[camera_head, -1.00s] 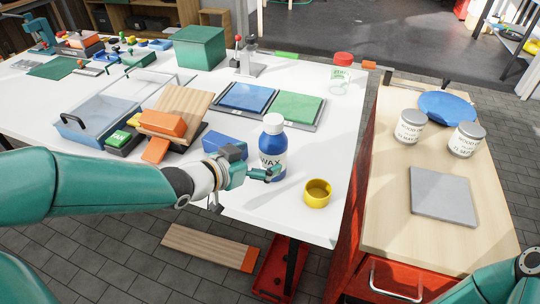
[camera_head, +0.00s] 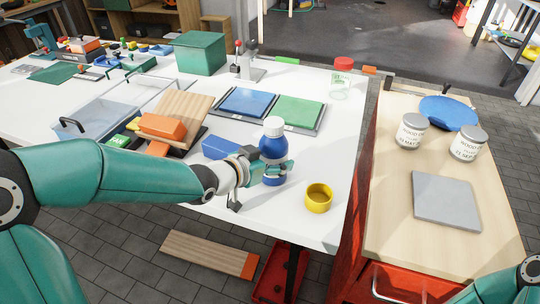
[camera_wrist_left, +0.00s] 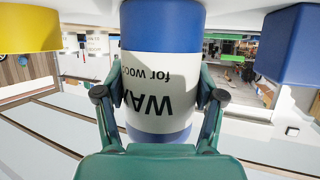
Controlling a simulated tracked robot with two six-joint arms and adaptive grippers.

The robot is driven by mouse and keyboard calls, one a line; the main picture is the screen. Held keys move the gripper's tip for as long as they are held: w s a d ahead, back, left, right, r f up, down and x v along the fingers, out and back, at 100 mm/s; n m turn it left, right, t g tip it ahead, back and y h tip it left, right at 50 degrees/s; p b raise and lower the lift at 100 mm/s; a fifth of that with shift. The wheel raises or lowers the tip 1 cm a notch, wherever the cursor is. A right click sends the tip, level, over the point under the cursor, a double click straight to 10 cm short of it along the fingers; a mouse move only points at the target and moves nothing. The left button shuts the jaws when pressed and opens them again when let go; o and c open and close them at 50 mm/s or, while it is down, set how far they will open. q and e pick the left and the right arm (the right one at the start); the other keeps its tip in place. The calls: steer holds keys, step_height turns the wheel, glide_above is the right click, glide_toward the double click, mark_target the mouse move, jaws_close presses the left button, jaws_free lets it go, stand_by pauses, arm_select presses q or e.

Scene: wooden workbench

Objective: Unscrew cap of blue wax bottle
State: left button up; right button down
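The blue wax bottle (camera_head: 273,147), with a white cap (camera_head: 273,126) and a white label, stands upright near the front edge of the white table. The cap is on it. My left gripper (camera_head: 272,172) has its fingers on both sides of the bottle's body, below the cap. In the left wrist view the bottle (camera_wrist_left: 162,85) appears upside down, its label between the finger pads (camera_wrist_left: 160,92), which look pressed against its sides. The cap is hidden there. My right arm shows at the lower right corner; its gripper is out of view.
A yellow cup (camera_head: 318,198) stands just right of the bottle. A blue block (camera_head: 220,146) lies to its left. Blue and green panels (camera_head: 270,108) lie behind. A wooden workbench (camera_head: 400,225) with two cans and a grey plate stands to the right.

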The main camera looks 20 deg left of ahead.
arm_select(q)
steer(key=c, duration=0.8)
steer(key=shift+r, duration=0.2)
steer(key=shift+r+p, duration=0.3)
steer(key=shift+r, duration=0.25)
step_height(320, 180, up, 19)
steer(key=p, duration=1.2)
steer(key=shift+f, duration=0.15)
